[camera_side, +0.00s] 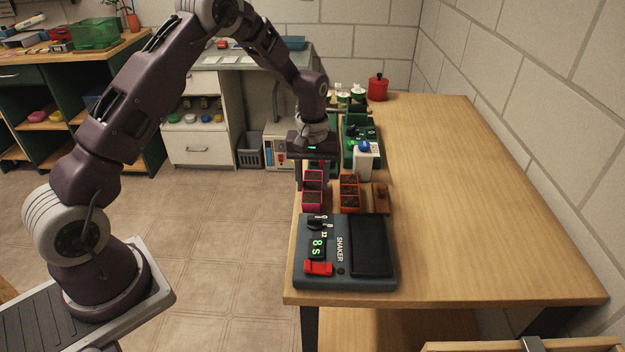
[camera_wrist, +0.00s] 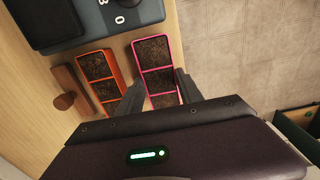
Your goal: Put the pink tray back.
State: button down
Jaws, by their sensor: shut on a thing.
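The pink tray (camera_side: 313,190) is a narrow strip of several soil-filled cells with a pink rim, near the table's left edge, behind the shaker. My gripper (camera_side: 314,170) is above its far part, pointing down. In the wrist view my gripper (camera_wrist: 160,82) has one finger along each long side of the pink tray (camera_wrist: 140,53) and is shut on it. The far end of the tray is hidden by my gripper. I cannot tell whether the tray touches the table.
An orange tray (camera_side: 349,193) lies close to the right, then a wooden block with a knob (camera_side: 380,198). The shaker (camera_side: 345,255), showing 8s, is in front. Behind stand a white bottle with a blue cap (camera_side: 364,160) and green racks (camera_side: 352,132). The table's right side is clear.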

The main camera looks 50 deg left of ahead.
jog(key=shift+f, duration=0.4)
jog(key=c, duration=0.7)
grip_release()
jog(key=s+d+r+m+t, duration=0.15)
jog(key=s+r, duration=0.25)
jog(key=r, duration=0.6)
jog(key=s+d+r+m+t, duration=0.15)
jog(key=s+r, duration=0.25)
jog(key=r, duration=0.6)
jog(key=s+d+r+m+t, duration=0.1)
jog(key=s+d+r+m, duration=0.1)
jog(key=s, duration=0.9)
jog(key=s+d+r+m+t, duration=0.1)
jog(key=s+d+r+m, duration=0.2)
jog(key=s, duration=0.8)
jog(key=shift+s+d+r+m+t, duration=0.2)
jog(key=shift+s+m+t, duration=0.1)
jog(key=shift+s+m, duration=0.15)
